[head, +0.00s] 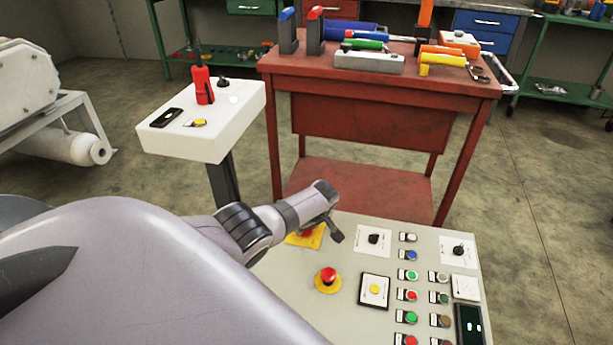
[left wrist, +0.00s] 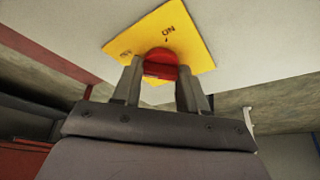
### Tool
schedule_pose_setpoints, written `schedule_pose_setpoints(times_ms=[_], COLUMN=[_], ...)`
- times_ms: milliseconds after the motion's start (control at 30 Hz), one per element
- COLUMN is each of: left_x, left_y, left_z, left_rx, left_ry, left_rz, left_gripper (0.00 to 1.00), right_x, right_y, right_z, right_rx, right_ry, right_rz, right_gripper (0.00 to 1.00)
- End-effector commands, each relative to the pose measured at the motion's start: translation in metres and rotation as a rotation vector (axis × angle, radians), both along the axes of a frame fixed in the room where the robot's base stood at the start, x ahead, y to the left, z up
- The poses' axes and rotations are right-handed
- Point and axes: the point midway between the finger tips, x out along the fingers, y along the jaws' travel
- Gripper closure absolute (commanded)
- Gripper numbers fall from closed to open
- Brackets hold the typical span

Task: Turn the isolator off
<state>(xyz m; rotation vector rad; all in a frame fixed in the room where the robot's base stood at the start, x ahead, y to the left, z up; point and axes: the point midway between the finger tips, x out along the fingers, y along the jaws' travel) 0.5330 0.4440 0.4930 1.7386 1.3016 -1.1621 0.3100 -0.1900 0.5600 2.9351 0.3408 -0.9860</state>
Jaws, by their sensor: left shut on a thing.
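The isolator is a red rotary knob (left wrist: 161,58) on a square yellow plate (left wrist: 190,38) with "ON" printed on it. In the left wrist view, my left gripper (left wrist: 158,78) has one finger on each side of the knob and is shut on it. In the head view, the yellow plate (head: 312,241) sits at the far left corner of the grey control panel (head: 345,262). My left gripper (head: 328,224) is over it, and my arm hides part of the plate and most of the knob. My right gripper is not in view.
A red emergency button (head: 327,275) on a yellow ring is close by on the panel. Black selector knobs (head: 374,239) and several coloured push buttons (head: 411,275) are to the right. A white pedestal box (head: 210,125) and a red tool table (head: 390,90) stand behind.

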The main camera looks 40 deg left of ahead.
Motion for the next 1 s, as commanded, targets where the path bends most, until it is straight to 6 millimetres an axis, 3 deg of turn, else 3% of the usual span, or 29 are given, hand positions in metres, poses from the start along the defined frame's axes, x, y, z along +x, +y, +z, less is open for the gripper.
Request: schedule_pose_setpoints(times_ms=[500, 533, 600, 1000], left_x=[-0.0006, -0.0006, -0.0005, -0.0002], left_y=[0.0001, 0.0001, 0.0003, -0.0014], left_z=[-0.0004, -0.0004, -0.0003, 0.0065], left_rx=[-0.002, -0.002, -0.002, 0.000], left_ry=[0.001, 0.001, 0.001, 0.000], left_rz=[0.023, 0.023, 0.023, 0.019], left_gripper=[0.88, 0.51, 0.32, 0.32], right_x=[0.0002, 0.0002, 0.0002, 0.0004], right_y=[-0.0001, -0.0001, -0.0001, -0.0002], right_z=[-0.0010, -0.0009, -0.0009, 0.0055], right_rx=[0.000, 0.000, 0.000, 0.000], right_ry=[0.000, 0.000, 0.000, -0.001], right_rz=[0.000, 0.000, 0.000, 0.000], right_gripper=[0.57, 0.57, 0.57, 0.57])
